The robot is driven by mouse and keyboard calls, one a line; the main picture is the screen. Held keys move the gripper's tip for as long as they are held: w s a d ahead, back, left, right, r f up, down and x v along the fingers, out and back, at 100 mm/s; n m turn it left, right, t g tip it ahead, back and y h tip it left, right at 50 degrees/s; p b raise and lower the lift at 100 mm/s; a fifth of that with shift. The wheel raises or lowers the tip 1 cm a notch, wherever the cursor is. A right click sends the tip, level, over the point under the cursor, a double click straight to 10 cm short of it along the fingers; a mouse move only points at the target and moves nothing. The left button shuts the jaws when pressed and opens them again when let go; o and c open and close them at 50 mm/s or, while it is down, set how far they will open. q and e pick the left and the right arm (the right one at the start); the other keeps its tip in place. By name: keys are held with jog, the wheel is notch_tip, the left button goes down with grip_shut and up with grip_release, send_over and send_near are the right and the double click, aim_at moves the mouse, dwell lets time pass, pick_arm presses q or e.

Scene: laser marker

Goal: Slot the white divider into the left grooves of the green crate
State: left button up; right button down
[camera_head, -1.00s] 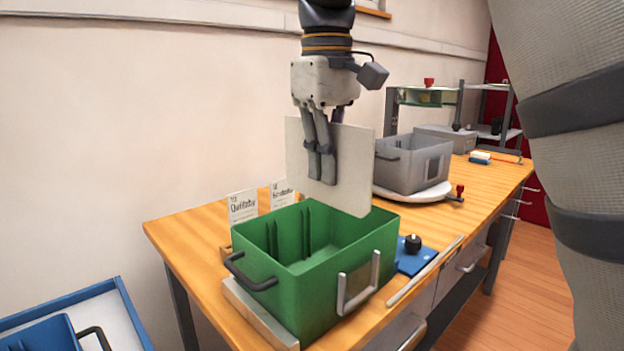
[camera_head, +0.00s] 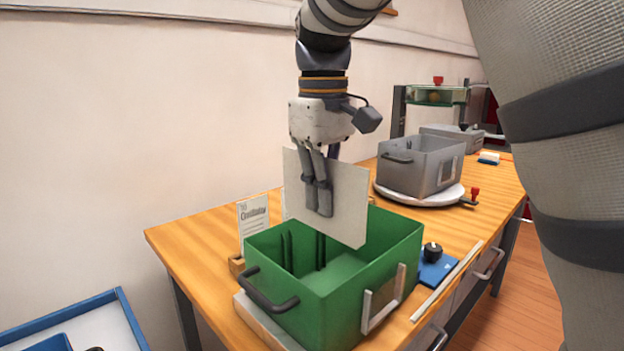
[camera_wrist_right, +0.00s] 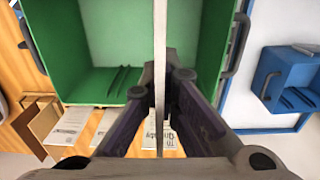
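My right gripper (camera_head: 320,207) is shut on the white divider (camera_head: 348,205), a thin flat panel held upright. The divider is above the green crate (camera_head: 345,310), its lower edge overlapping the crate opening in the head view; I cannot tell whether it is inside the rim. Dark upright groove ribs (camera_head: 320,252) show on the crate's far inner wall. In the right wrist view the divider (camera_wrist_right: 160,45) is edge-on between the fingers (camera_wrist_right: 162,98), over the crate (camera_wrist_right: 105,40), with ribs (camera_wrist_right: 118,82) left of it. My left gripper is not in view.
Label cards (camera_head: 254,215) stand behind the crate on the wooden bench (camera_head: 195,240). A grey crate (camera_head: 420,165) sits on a white turntable (camera_head: 425,200) further right. A blue block with a black knob (camera_head: 436,262) is beside the green crate. A blue-edged tray (camera_head: 100,325) is lower left.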

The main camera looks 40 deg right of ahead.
jog(key=shift+f, duration=7.7)
jog(key=c, duration=1.7)
grip_release()
jog(key=shift+r, duration=4.5)
jog(key=shift+f, duration=0.1)
